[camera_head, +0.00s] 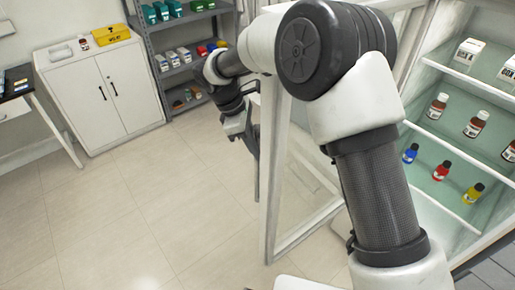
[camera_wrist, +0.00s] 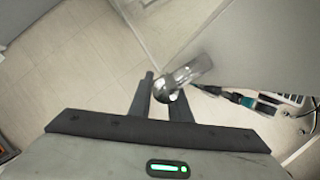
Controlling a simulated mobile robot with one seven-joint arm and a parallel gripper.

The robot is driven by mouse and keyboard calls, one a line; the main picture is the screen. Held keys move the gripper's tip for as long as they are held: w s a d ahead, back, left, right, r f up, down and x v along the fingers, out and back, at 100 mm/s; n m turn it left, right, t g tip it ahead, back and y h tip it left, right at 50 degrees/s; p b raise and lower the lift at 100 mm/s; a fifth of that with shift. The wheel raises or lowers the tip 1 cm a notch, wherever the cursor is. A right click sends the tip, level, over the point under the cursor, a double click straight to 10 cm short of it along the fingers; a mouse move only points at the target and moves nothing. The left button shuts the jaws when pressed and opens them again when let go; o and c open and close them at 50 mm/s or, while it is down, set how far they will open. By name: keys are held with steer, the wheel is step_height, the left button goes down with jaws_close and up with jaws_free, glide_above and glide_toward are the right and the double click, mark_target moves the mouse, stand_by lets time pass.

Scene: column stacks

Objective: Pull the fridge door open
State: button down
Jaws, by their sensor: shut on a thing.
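The fridge door (camera_head: 269,185), a clear panel in a white frame, stands swung open away from the fridge (camera_head: 455,140), whose shelves show at right. My gripper (camera_head: 252,150) is at the outer face of the door, near its free edge. In the wrist view the shiny metal door handle (camera_wrist: 190,70) reaches between the two dark fingers of my gripper (camera_wrist: 160,90), which are shut on it. My arm hides part of the door and the fridge opening in the head view, and the handle cannot be made out there.
Bottles (camera_head: 437,106) and boxes (camera_head: 468,52) stand on the fridge shelves. A white cabinet (camera_head: 100,98) with a yellow case (camera_head: 105,36) on it and a grey shelf rack (camera_head: 160,80) stand at the back left. The tiled floor (camera_head: 130,210) left of the door is clear.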

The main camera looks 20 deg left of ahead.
steer(key=shift+w+d, duration=0.15)
steer(key=c, duration=1.6)
jaws_free()
steer(key=shift+c, duration=0.2)
steer(key=v, duration=1.7)
steer(key=shift+r, duration=0.2)
